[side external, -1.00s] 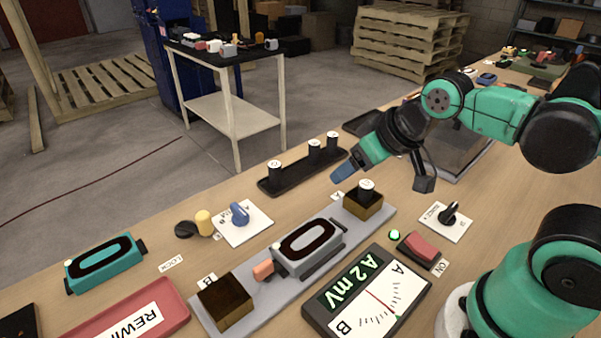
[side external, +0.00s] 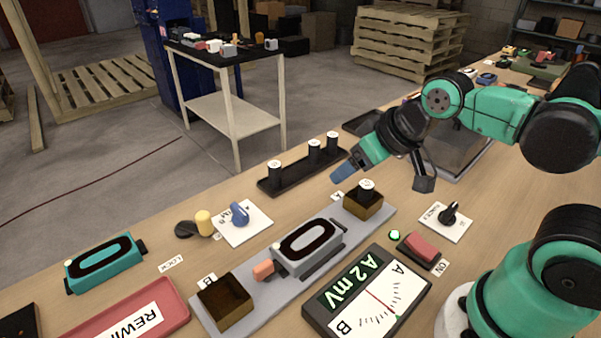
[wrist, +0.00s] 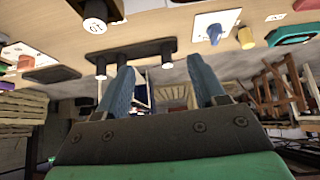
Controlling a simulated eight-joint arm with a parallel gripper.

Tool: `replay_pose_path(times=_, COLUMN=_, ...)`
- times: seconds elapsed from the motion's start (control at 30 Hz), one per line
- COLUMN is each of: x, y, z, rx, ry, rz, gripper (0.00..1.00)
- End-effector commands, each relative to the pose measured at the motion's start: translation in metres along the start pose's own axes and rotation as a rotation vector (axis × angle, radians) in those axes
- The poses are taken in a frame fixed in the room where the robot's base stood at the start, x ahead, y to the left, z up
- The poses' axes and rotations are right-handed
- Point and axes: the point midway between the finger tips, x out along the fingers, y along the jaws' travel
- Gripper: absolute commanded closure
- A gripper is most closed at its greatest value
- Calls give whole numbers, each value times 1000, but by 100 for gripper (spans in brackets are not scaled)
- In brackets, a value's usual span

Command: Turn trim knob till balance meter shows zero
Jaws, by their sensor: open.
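The balance meter (side external: 368,298) lies at the front, with a red needle on a white dial between A and B; its green display reads A 2 mV. A black knob (side external: 449,213) sits on a white plate right of the meter's far end. A blue knob (side external: 239,213) sits on another white plate further left; it also shows in the wrist view (wrist: 214,34). Both plates' labels are too small to read surely, so I cannot tell which is the trim knob. My gripper (side external: 343,174) is open and empty above the bench, apart from both knobs; its blue fingers show in the wrist view (wrist: 163,82).
A grey rail bears a grey device (side external: 308,248) and two brown boxes (side external: 225,304), (side external: 362,205). A black can stands in the far box. A dark tray (side external: 284,181) holds several cans. A red switch (side external: 420,248) and yellow post (side external: 204,223) stand nearby.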

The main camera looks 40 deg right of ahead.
Motion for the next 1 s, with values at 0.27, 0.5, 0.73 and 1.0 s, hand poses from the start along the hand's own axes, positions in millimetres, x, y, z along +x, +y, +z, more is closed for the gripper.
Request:
replay_pose_path(times=0.27, x=0, y=0, z=0, rx=0, ry=0, rz=0, gripper=37)
replay_pose_path(times=0.5, x=0, y=-1, z=-2, rx=0, ry=-7, rz=-2, gripper=49)
replay_pose_path(times=0.73, x=4, y=-16, z=-36, rx=4, ry=-116, rz=-26, gripper=49)
replay_pose_path(times=1.0, x=42, y=-50, z=-83, rx=9, ry=-321, rz=-42, gripper=49)
